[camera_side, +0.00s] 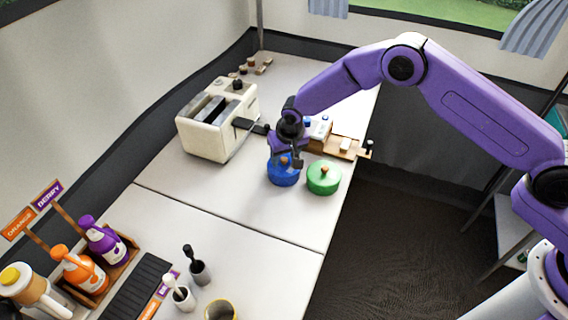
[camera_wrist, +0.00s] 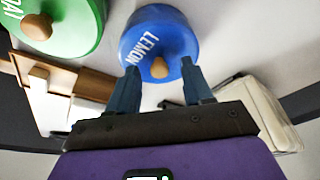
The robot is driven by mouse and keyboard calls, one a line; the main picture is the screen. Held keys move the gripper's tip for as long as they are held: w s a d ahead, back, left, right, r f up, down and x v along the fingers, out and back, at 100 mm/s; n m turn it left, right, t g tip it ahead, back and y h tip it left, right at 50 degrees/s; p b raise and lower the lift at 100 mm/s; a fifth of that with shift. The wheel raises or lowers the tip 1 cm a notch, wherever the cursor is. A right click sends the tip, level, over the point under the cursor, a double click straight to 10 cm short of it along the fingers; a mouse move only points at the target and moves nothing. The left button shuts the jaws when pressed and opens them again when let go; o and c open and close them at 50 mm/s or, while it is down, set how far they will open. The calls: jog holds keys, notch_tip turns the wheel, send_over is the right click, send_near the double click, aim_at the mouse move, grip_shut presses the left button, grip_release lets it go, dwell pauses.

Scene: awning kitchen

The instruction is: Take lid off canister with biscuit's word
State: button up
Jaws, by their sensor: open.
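A blue round canister (camera_side: 283,178) with a wooden knob stands on the counter under my gripper (camera_side: 285,158). In the wrist view the blue canister (camera_wrist: 150,30) reads "LEMON". A green canister (camera_side: 324,180) with a wooden knob stands just to its right; in the wrist view the green canister (camera_wrist: 72,25) is cut off and its word shows only partly. In the wrist view my gripper (camera_wrist: 160,70) is open, with one finger on each side of the blue canister's knob (camera_wrist: 159,68). Whether the fingers touch the knob is unclear. No biscuit word is readable.
A cream toaster (camera_side: 215,125) stands left of the canisters. A wooden board (camera_side: 345,152) with small items lies behind them. Counter in front of the canisters is clear.

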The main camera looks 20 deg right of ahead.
jog(key=shift+f, duration=0.2)
grip_shut()
jog(key=shift+r, duration=0.15)
